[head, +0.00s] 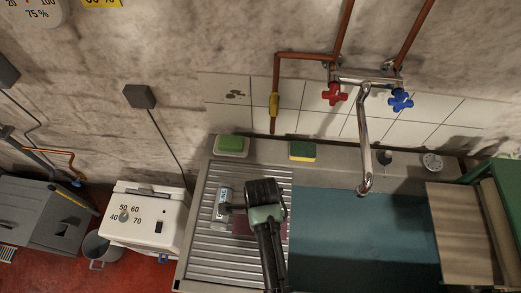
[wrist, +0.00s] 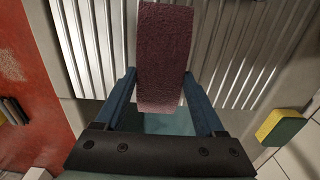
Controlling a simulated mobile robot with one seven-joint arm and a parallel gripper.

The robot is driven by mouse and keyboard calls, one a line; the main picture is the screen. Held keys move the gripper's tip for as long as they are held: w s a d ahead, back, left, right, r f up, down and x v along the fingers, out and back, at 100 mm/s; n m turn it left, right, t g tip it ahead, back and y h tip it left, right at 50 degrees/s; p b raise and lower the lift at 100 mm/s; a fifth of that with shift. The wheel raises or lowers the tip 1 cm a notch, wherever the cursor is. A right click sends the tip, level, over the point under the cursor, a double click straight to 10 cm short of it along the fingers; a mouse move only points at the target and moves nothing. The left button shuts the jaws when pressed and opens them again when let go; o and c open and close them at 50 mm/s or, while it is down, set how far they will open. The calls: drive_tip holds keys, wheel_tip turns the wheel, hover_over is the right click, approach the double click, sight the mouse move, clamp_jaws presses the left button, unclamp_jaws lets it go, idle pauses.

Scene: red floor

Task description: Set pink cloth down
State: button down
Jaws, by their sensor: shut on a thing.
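The pink cloth (wrist: 165,50) is a thick, dark pink strip in the wrist view. It lies between the two blue fingers of my gripper (wrist: 158,78), which is shut on it. In the head view my gripper (head: 224,204) is over the ridged metal drainboard (head: 203,232) left of the sink. There only a dark pink patch of the cloth (head: 241,227) shows, mostly hidden by my arm. The drainboard ridges show behind the cloth in the wrist view; I cannot tell whether the cloth touches them.
The blue-green sink basin (head: 350,235) lies right of the drainboard, under the tap (head: 364,140). A green soap-like block (head: 232,143) and a yellow-green sponge (head: 302,151) sit on the back ledge. A white box heater (head: 145,218) stands left. The drainboard's left part is bare.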

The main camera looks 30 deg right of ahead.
drive_tip(key=shift+f, duration=1.3)
drive_tip(key=shift+f, duration=0.15)
unclamp_jaws()
